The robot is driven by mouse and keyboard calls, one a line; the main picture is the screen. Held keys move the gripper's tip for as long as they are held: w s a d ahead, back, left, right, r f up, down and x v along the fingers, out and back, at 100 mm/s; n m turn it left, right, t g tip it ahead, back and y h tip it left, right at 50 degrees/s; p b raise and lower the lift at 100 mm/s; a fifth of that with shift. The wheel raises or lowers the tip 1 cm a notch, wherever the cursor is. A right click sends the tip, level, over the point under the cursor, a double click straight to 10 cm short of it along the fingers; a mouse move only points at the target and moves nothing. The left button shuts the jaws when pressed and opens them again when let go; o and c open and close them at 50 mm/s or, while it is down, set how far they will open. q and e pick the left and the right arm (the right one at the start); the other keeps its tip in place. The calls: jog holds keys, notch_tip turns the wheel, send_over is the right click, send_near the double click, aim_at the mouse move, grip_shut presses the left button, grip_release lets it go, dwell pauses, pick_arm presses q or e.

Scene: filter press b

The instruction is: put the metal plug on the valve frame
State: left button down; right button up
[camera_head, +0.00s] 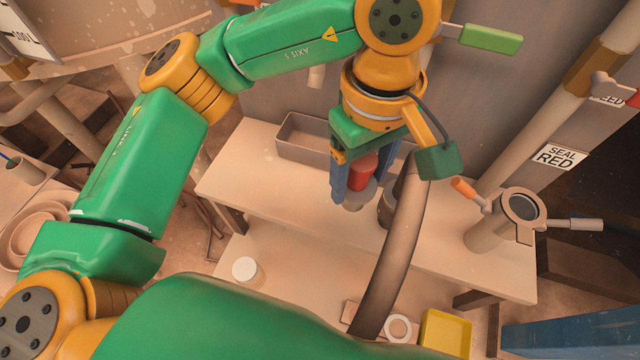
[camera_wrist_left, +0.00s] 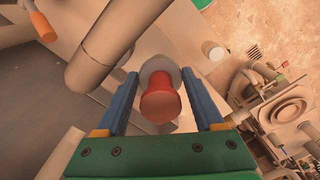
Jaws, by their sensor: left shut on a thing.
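My left gripper (camera_head: 350,204) points down over the bench and is shut on the metal plug (camera_head: 362,172), which has a red knob and a grey metal part. In the left wrist view the plug (camera_wrist_left: 159,101) sits between the blue fingers, its grey disc beyond the red knob. The upright pipe fitting with an open ring (camera_head: 520,207), an orange handle and a tan handle stands at the bench's right end, apart from the gripper. I take it to be the valve frame but cannot be sure. My right gripper is not in view.
A thick curved pipe (camera_head: 388,270) rises just right of the gripper. A grey tray (camera_head: 303,150) stands at the bench's back. A white jar (camera_head: 246,270), a pale ring (camera_head: 398,328) and a yellow tray (camera_head: 432,345) are lower down. The bench's left part is clear.

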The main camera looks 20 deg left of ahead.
pick_arm(q)
jog(key=w+a+f, duration=0.1)
jog(key=a+f, duration=0.1)
jog(key=f, duration=0.1)
jog(key=w+a+f, duration=0.1)
jog(key=a+f, duration=0.1)
jog(key=f, duration=0.1)
jog(key=w+a+f+p, duration=0.1)
jog(key=w+a+f, duration=0.1)
jog(key=a+f, duration=0.1)
jog(key=shift+w+f, duration=0.1)
jog(key=shift+f, duration=0.45)
jog(key=shift+f+b, duration=0.35)
jog(key=shift+b, duration=0.05)
grip_release()
jog(key=shift+r, duration=0.1)
notch_tip(320, 180, up, 12)
jog(key=p, duration=0.1)
jog(key=shift+r, duration=0.2)
jog(key=shift+d, duration=0.1)
